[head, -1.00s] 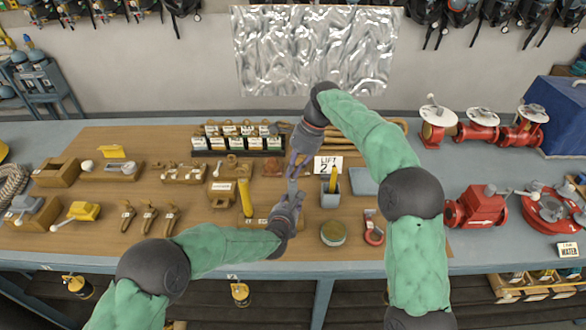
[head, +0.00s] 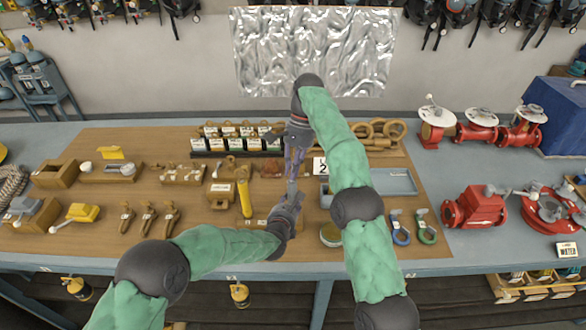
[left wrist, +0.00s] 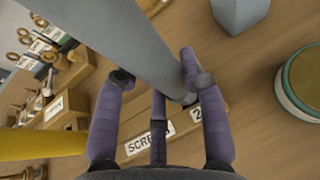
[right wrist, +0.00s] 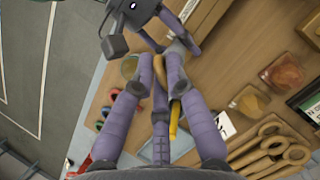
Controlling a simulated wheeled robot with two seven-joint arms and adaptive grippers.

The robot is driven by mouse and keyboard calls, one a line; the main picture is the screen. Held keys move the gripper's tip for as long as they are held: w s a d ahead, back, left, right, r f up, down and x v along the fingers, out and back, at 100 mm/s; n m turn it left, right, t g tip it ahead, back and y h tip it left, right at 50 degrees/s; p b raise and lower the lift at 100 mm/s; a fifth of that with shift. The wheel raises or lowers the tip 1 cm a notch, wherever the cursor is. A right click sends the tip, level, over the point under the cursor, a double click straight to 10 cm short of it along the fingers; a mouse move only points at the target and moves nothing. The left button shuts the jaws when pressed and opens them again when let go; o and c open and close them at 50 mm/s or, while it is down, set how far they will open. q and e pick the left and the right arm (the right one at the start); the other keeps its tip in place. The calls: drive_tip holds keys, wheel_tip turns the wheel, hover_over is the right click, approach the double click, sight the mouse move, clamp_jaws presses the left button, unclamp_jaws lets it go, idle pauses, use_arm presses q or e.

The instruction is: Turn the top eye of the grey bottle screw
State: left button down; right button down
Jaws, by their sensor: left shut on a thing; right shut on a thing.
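The grey bottle screw (head: 291,187) stands roughly upright between my two grippers in the head view. Its grey body (left wrist: 150,40) fills the upper middle of the left wrist view. My left gripper (head: 290,196) is shut on the body from below. My right gripper (head: 293,168) is above it, shut at the top end. The top eye is mostly hidden by the right fingers. A tan piece (right wrist: 159,70) shows between those fingers in the right wrist view, with my left gripper (right wrist: 182,42) close beyond it.
A wooden block labelled SCREW 2 (left wrist: 175,125) lies below the left gripper. Blue (head: 400,230) and green (head: 426,228) shackles lie farther right. The left of the board holds several fittings.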

drive_tip(key=shift+f, duration=0.5)
drive_tip(key=c, duration=1.2)
unclamp_jaws()
drive_tip(key=shift+r, duration=0.2)
wheel_tip(320, 180, up, 12)
drive_tip(key=r+t+h, duration=0.1)
drive_tip(key=t+h, duration=0.1)
drive_tip(key=t, duration=0.2)
wheel_tip(320, 180, down, 12)
drive_tip(key=shift+f, duration=0.2)
clamp_jaws()
